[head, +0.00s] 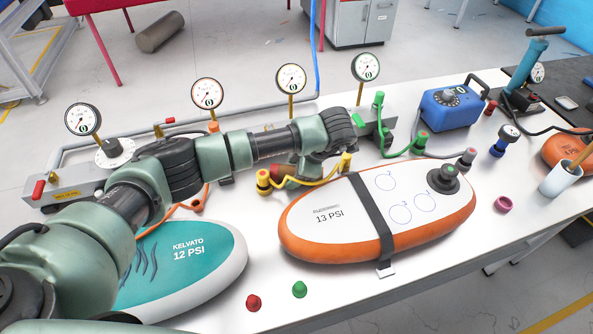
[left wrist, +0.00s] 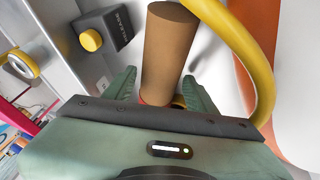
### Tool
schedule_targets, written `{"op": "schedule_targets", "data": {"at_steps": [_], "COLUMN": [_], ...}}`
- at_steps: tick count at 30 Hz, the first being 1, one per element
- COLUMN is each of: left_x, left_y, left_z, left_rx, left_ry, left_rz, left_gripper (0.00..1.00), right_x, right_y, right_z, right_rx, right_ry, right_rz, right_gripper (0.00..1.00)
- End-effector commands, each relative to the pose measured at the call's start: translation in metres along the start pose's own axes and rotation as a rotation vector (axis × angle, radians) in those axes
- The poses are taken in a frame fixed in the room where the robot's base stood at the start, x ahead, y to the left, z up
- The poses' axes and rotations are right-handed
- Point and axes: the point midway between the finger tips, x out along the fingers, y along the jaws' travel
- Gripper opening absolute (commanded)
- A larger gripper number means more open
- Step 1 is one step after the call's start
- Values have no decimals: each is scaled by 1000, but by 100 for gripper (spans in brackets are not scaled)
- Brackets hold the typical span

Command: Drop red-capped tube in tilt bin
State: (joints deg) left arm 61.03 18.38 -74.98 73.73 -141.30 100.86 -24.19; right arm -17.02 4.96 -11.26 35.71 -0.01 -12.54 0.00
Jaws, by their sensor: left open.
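My left gripper (left wrist: 160,78) is open in the left wrist view, with one finger on each side of a brown tube (left wrist: 168,45). A narrow red edge shows at the tube's near end, mostly hidden by the gripper body. I cannot tell whether the fingers touch it. In the head view my left arm reaches across the bench, and its fingertips are hidden. A reddish piece (head: 278,171) shows under the arm beside the yellow hose; I cannot tell if it is the same tube. I cannot make out a tilt bin. My right gripper is not in view.
A yellow hose (head: 310,182) curves close to my gripper. An orange-rimmed board (head: 325,245) and a teal board (head: 205,255) lie on the white bench. Red (head: 254,303) and green (head: 300,290) caps lie in front. A blue pump (head: 452,108) stands right; gauges line the back.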

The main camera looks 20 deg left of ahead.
Motion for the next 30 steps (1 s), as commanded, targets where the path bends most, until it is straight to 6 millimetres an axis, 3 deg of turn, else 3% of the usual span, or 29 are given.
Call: {"op": "schedule_targets", "data": {"at_steps": [8,15,24,30], "left_x": [5,5,2,-13], "left_y": [0,0,1,7], "left_z": [0,0,0,-7], "left_rx": [0,0,0,-1], "left_ry": [0,-1,-2,-3], "left_rz": [1,1,2,5], "left_gripper": [57,0,0,0], "right_x": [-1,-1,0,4], "right_y": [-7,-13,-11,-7], "right_z": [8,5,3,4], "right_rx": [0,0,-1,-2], "right_ry": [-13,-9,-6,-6], "right_rz": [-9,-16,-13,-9], "right_gripper": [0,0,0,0]}}
